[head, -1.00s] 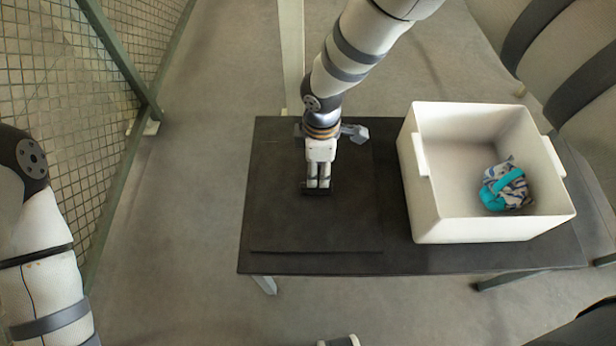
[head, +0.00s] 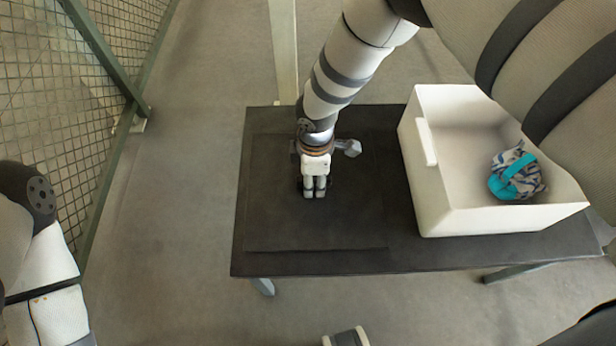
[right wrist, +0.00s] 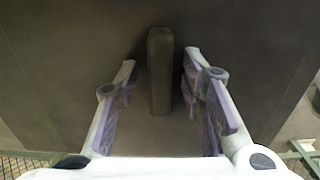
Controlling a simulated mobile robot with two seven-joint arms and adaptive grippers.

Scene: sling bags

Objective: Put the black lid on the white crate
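The black lid (head: 345,225) lies flat on the left part of the dark table. Its bar handle (right wrist: 160,72) stands up in the right wrist view, between the two fingers. My right gripper (head: 314,190) points down over the middle of the lid. In the right wrist view the gripper (right wrist: 158,95) is open, with a gap on each side of the handle. In the head view the fingers hide most of the handle. The white crate (head: 480,222) stands upright and open on the right part of the table. My left gripper is out of view.
A teal, white and blue patterned sling bag (head: 516,176) lies inside the crate. The dark table (head: 400,262) has a narrow clear strip between lid and crate. A mesh fence (head: 80,100) stands at the left, and a pale post (head: 284,50) rises behind the table.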

